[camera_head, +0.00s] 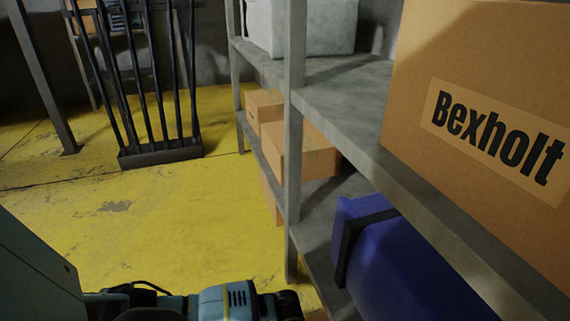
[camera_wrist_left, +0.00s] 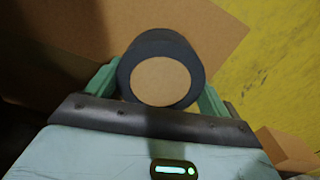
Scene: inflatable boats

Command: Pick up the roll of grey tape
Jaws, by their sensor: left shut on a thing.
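In the left wrist view, the roll of grey tape (camera_wrist_left: 186,48) is a dark grey ring with a tan, flat middle. It sits between the two green fingers of my left gripper (camera_wrist_left: 160,82), which are shut on it from both sides. In the head view my left arm comes in at the bottom left, but its gripper and the tape are not visible there. My right gripper is in neither view.
A grey shelf (camera_head: 347,93) holds a large "Bexholt" box (camera_head: 470,60), smaller cardboard boxes (camera_head: 305,150) and a blue roll (camera_head: 400,262). A black rack (camera_head: 160,152) stands at the back left. The yellow floor (camera_head: 190,215) between is clear. Cardboard (camera_wrist_left: 150,15) lies behind the tape.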

